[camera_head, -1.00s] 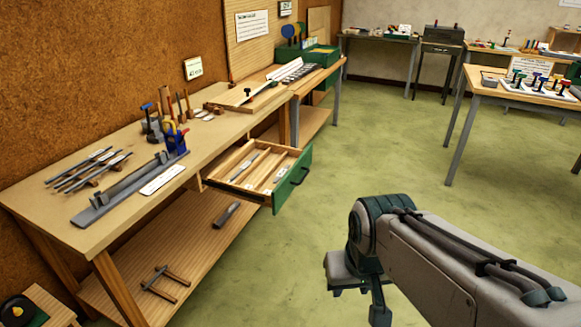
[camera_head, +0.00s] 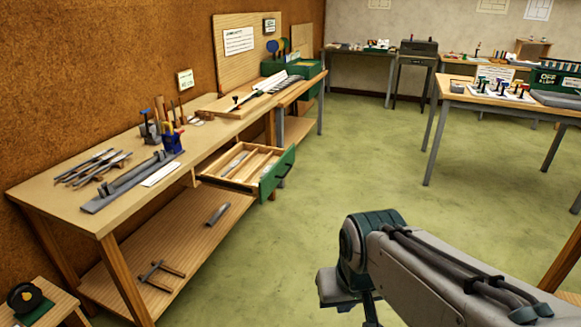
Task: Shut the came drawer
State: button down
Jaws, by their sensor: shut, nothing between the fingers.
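The came drawer (camera_head: 243,188) is a shallow wooden drawer with inner dividers and a green front (camera_head: 279,172). It stands pulled out from under the top of the long workbench (camera_head: 100,210), toward the right. A dark handle (camera_head: 284,176) is on the green front. A few pale strips lie in its compartments. My arm enters from the lower right and its bent end is in front of and to the right of the drawer, clear of it. The fingers of my gripper are out of view below the bottom edge.
Tools and a blue holder (camera_head: 172,140) stand on the bench top. The lower shelf (camera_head: 180,245) holds a grey tool and a clamp-like piece. Another table (camera_head: 470,98) stands at right. The green floor (camera_head: 340,165) between is clear.

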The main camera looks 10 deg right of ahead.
aim_at(249, 165)
jog(key=z, duration=0.45)
jog(key=i, duration=1.4)
jog(key=u, duration=0.15)
